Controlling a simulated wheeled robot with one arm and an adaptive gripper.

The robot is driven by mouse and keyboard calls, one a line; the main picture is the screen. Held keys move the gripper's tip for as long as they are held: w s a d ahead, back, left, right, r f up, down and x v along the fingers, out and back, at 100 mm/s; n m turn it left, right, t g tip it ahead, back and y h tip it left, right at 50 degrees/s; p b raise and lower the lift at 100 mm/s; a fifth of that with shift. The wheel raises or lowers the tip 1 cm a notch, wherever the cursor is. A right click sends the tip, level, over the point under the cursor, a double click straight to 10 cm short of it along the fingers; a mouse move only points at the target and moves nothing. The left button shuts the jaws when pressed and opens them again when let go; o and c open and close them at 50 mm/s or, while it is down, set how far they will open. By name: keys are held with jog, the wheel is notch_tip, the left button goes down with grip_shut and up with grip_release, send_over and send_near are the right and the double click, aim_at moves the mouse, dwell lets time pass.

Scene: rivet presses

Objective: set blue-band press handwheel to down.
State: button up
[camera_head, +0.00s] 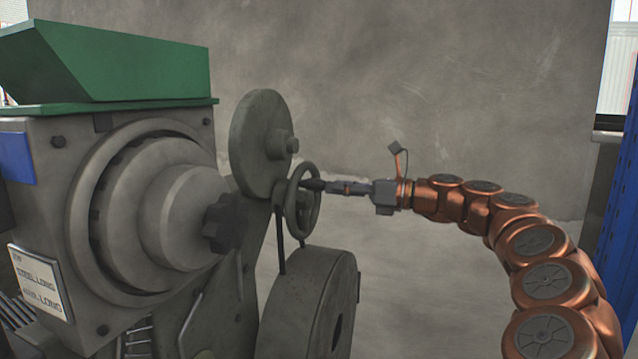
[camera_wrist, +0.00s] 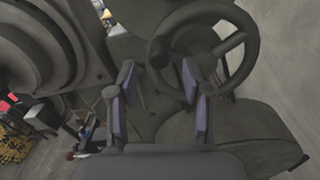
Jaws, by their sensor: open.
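The press (camera_head: 190,215) is a grey machine with a green hopper on top and a blue patch (camera_head: 15,158) at its upper left side. Its handwheel (camera_head: 317,205) is a small grey spoked ring on the right side, also large in the wrist view (camera_wrist: 246,62). A dark handle knob (camera_wrist: 158,51) sticks out from the wheel's left rim in the wrist view. My gripper (camera_head: 318,186) is at the wheel's near side. In the wrist view its open fingers (camera_wrist: 158,78) stand on either side of the knob's picture position; I cannot tell whether they touch it.
A grey disc (camera_head: 258,143) stands above and behind the handwheel, and a thick round drum (camera_head: 300,310) lies below it. A white lettered plate (camera_head: 40,283) is on the press front. A grey wall (camera_head: 440,90) is behind, with open floor at right in the wrist view.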

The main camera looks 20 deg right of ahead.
aim_at(319, 185)
jog(key=shift+p+x, duration=0.5)
jog(key=shift+x, duration=2.05)
jog(key=shift+c, duration=0.3)
grip_shut()
